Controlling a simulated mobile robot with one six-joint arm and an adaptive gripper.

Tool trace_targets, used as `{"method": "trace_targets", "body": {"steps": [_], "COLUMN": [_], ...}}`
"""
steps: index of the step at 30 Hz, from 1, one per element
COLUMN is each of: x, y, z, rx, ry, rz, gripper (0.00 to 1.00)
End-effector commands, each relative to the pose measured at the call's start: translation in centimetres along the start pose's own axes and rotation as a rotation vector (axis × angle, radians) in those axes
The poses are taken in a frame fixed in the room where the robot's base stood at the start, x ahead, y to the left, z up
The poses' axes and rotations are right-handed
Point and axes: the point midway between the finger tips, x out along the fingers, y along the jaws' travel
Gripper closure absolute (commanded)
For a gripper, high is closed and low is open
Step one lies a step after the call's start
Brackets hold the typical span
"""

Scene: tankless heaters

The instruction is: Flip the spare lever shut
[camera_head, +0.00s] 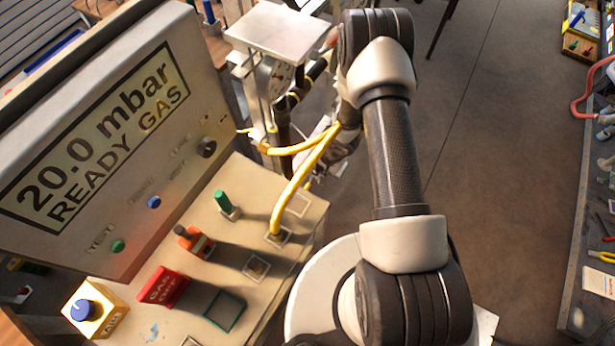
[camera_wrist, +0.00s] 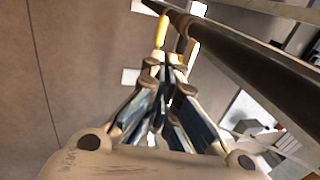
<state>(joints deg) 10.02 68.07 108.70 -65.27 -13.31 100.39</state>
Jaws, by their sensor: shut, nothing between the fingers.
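No lever in view carries a readable "spare" label, so I cannot tell for sure which one it is. In the wrist view, my gripper (camera_wrist: 166,64) is shut and empty, its fingertips together. I cannot tell whether the fingertips touch either piece. In the head view, my gripper is largely hidden behind my arm near the pipework (camera_head: 285,105).
A console (camera_head: 130,290) at left has a "20.0 mbar READY GAS" display (camera_head: 95,135), a green lever (camera_head: 224,202), an orange switch (camera_head: 193,242) and a red "GAS OFF" block (camera_head: 163,287). A yellow hose (camera_head: 300,185) rises from it. Open floor (camera_head: 500,160) lies right; a bench edge (camera_head: 570,260) borders it.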

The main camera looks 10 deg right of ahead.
Motion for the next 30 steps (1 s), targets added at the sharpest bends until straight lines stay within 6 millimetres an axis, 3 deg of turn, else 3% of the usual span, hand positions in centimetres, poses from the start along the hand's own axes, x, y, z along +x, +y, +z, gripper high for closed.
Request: {"method": "trace_targets", "body": {"steps": [14, 17, 30], "x": [0.9, 2.2, 11.3], "y": [0.1, 0.2, 0.2], "z": [0.2, 0.2, 0.3], "rx": [0.004, 0.004, 0.003], "ry": [-0.005, -0.005, -0.005], "rz": [0.0, 0.0, 0.0], "gripper": [1.0, 1.0, 1.0]}}
